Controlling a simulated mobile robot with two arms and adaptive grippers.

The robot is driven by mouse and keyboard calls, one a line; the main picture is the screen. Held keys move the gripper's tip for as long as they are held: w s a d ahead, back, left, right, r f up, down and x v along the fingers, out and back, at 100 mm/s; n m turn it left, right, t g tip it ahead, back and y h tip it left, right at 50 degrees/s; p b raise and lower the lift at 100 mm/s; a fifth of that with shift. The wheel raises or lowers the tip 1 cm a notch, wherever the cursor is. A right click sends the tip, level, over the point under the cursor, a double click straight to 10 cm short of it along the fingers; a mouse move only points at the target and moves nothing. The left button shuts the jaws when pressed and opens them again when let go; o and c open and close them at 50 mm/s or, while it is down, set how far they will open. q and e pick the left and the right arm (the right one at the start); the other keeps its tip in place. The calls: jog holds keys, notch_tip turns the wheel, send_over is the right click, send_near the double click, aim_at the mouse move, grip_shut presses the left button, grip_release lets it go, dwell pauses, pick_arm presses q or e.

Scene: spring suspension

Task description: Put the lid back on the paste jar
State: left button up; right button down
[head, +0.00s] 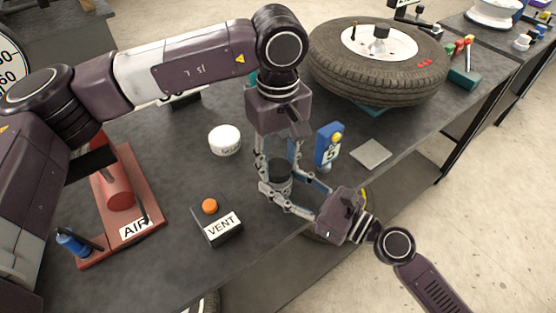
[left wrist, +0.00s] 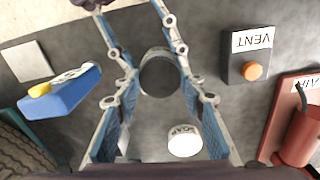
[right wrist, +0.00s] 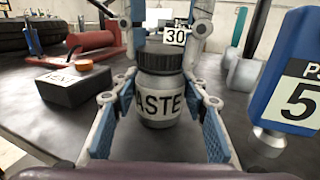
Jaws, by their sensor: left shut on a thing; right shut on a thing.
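The paste jar (right wrist: 160,106) is a pale jar with a black-on-white label reading "ASTE" in the right wrist view. It stands upright between the fingers of my right gripper (right wrist: 160,110), which is shut on it from the side. The dark round lid (right wrist: 160,64) is on the jar's mouth, level and lined up, with no clear gap; whether it is screwed down I cannot tell. My left gripper (head: 279,160) reaches down from above and is shut on the lid, which also shows in the left wrist view (left wrist: 160,75). Arms and fingers partly hide the jar in the head view.
A white round tub (head: 225,140) stands left of the jar. A VENT box (head: 217,222) with an orange button is near the front edge. A tire (head: 378,75) lies behind.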

pick_arm(q)
jog(key=shift+m, duration=0.6)
jog(key=o, duration=1.4)
jog(key=shift+c, duration=0.2)
notch_tip(320, 180, up, 12)
pick_arm(e)
jog(key=c, duration=1.1)
grip_release()
